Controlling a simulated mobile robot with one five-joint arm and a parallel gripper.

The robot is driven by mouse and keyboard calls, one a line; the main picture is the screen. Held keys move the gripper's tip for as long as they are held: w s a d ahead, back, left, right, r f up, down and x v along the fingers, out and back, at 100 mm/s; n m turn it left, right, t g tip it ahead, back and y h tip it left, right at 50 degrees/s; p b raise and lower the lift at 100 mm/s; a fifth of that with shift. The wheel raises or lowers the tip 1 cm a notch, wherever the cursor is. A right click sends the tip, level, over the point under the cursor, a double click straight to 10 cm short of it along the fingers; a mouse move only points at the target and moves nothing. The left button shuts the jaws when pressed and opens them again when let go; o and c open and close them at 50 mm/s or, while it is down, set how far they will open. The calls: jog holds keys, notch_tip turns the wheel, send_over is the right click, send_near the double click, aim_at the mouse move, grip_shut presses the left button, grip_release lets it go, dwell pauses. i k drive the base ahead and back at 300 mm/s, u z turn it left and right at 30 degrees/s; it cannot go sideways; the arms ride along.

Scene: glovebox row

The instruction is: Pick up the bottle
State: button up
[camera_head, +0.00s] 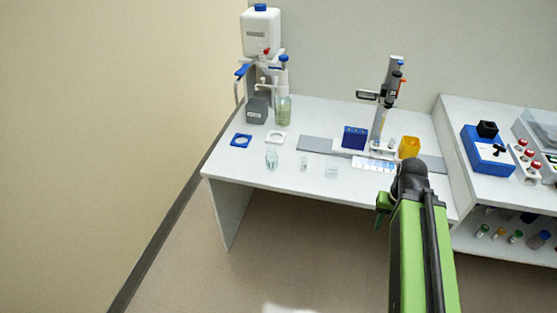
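Several things on the white bench look like bottles, and I cannot tell which one is meant. A clear glass bottle (283,112) with a blue-topped dispenser stands upright at the back left. A large white bottle (261,36) with a blue cap is raised behind it. A small clear container with a pale greenish tint (271,158) stands near the front left edge. My gripper (384,203) is at the end of my green arm, in front of the bench's right part and apart from all of these. Its fingers are too small and hidden to show whether they are open.
The white bench (240,180) also holds a grey container (257,110), a blue rack (354,138), a yellow container (409,147) and a pipette stand (386,105). Small clear vessels stand near the front edge. A second bench with blue equipment (486,150) is at right. Floor (190,280) is clear at left.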

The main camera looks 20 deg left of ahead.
aim_at(272, 158)
jog(key=z, duration=0.25)
jog(key=i, duration=1.25)
jog(key=u, duration=1.35)
jog(key=k, duration=0.1)
jog(key=u, duration=2)
jog(key=i, duration=0.3)
jog(key=u, duration=0.1)
jog(key=k, duration=0.75)
jog(key=z, duration=0.2)
jog(key=i, duration=0.65)
